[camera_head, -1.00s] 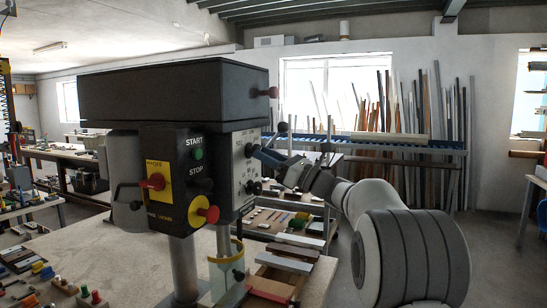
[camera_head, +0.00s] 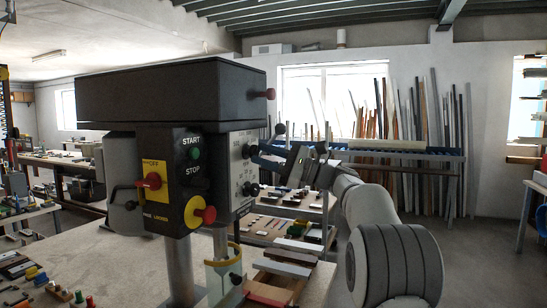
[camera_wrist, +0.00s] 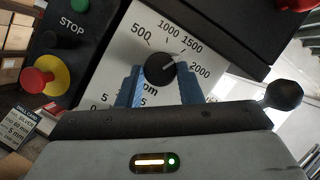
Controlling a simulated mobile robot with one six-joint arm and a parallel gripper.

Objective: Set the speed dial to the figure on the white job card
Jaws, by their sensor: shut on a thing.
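The speed dial is a black round knob (camera_wrist: 160,68) on a white scale plate (camera_wrist: 118,48) printed with figures such as 500, 1000, 1500 and 2000. Its pale pointer mark faces up and right, roughly towards 1500; the exact setting is hard to tell. My gripper (camera_wrist: 160,76) is shut on the knob, one blue finger on each side. In the head view, my gripper (camera_head: 257,157) reaches the dial on the machine's right face.
The drill press head (camera_head: 175,95) carries a red-and-yellow stop button (camera_head: 201,215) and a green start button (camera_head: 195,153). A black ball-ended lever (camera_wrist: 283,94) is close to my gripper's right. Several wooden pieces lie on the bench (camera_head: 130,265).

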